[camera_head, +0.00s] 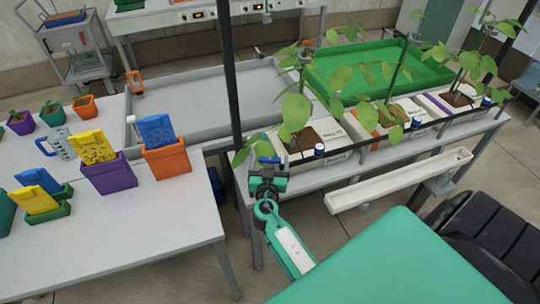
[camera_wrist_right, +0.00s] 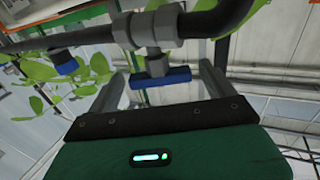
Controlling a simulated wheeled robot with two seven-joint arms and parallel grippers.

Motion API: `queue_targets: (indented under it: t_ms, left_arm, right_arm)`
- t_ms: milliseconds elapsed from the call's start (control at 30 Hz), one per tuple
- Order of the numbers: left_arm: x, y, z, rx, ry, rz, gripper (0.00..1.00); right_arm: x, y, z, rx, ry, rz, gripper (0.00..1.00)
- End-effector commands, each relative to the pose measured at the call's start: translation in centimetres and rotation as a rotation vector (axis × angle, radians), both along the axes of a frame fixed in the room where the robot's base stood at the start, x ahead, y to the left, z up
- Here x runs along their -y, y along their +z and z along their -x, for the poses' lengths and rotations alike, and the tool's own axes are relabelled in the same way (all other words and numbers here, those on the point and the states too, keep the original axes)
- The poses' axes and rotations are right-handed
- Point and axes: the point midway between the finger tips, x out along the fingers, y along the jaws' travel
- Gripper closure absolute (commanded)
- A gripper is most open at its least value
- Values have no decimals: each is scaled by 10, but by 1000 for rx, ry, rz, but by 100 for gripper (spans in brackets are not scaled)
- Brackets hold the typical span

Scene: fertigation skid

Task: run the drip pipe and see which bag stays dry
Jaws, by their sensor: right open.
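My right gripper (camera_head: 268,178) is at the near left end of the planted bench. In the right wrist view its two fingers (camera_wrist_right: 162,92) are open, one on each side of a blue valve handle (camera_wrist_right: 163,79). The handle hangs below a grey fitting on a dark pipe (camera_wrist_right: 90,34). I cannot tell whether the fingers touch it. Three white grow bags with leafy plants stand in a row: a left bag (camera_head: 330,127), a middle bag (camera_head: 402,106) and a right bag (camera_head: 470,88). Leaves hide parts of them. My left gripper is not in view.
A white gutter (camera_head: 400,181) runs along the bench front. A green tray (camera_head: 415,75) lies behind the bags. A dark upright post (camera_head: 231,80) stands left of them. The left table (camera_head: 150,225) holds several coloured pots; its front part is clear.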

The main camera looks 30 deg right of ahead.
Motion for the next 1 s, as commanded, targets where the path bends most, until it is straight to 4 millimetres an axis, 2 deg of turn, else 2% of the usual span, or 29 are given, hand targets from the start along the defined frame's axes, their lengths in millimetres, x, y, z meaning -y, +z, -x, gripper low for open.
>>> queue_targets:
  t_ms: [133,433,467,667,833,1000]
  left_arm:
    - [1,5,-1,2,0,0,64]
    - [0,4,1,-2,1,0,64]
    - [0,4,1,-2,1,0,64]
    - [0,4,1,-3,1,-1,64]
    - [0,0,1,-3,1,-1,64]
    - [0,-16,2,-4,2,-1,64]
  right_arm:
    - [6,1,-8,-1,0,1,15]
    - [7,-1,-10,0,0,0,15]
    - [7,-1,-9,0,0,0,18]
    - [7,0,-9,0,0,0,58]
    - [8,-2,-9,-1,13,2,59]
    - [9,-5,-9,-1,109,2,59]
